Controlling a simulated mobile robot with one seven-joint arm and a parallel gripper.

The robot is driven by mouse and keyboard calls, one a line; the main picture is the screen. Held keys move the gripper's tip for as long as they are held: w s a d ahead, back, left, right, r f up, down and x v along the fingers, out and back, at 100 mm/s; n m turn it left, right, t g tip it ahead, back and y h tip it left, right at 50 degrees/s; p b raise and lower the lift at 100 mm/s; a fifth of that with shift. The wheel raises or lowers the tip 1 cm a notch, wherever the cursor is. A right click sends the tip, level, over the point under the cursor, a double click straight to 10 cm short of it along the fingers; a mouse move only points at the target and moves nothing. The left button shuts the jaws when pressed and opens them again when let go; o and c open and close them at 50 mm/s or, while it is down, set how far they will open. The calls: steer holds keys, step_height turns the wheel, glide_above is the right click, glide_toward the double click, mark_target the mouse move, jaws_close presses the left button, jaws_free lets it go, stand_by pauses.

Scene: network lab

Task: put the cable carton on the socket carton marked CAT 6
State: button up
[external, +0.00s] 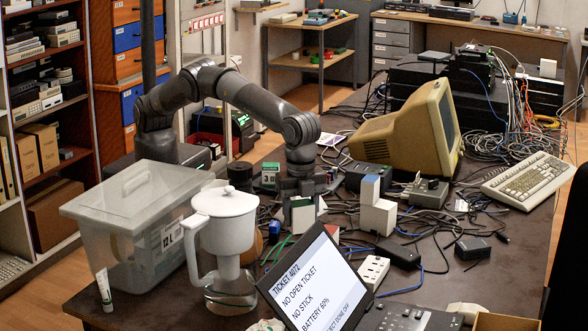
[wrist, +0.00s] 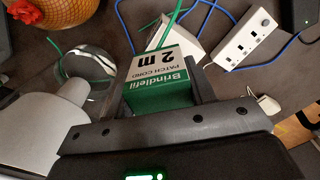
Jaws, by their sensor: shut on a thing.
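My gripper (external: 301,190) points down over the middle of the cluttered table. It is shut on the green and white cable carton (external: 303,217), which is partly hidden by the fingers. In the wrist view the cable carton (wrist: 163,80) sits between the fingers, reading "PATCH CORD 2 m Brindlefil". I cannot read CAT 6 on any carton, so I cannot tell which is the socket carton. A white box-like thing (wrist: 188,38) lies just beyond the held carton in the wrist view.
A white jug (external: 223,222) and a lidded clear bin (external: 135,215) stand to the left. A laptop (external: 318,285) is in front, a white power strip (external: 373,272) beside it. A beige monitor (external: 410,130) stands behind right. Loose cables cover much of the table.

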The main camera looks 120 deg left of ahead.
steer(key=shift+f, duration=2.8)
steer(key=shift+f, duration=0.15)
steer(key=o, duration=1.1)
steer(key=shift+c, duration=0.2)
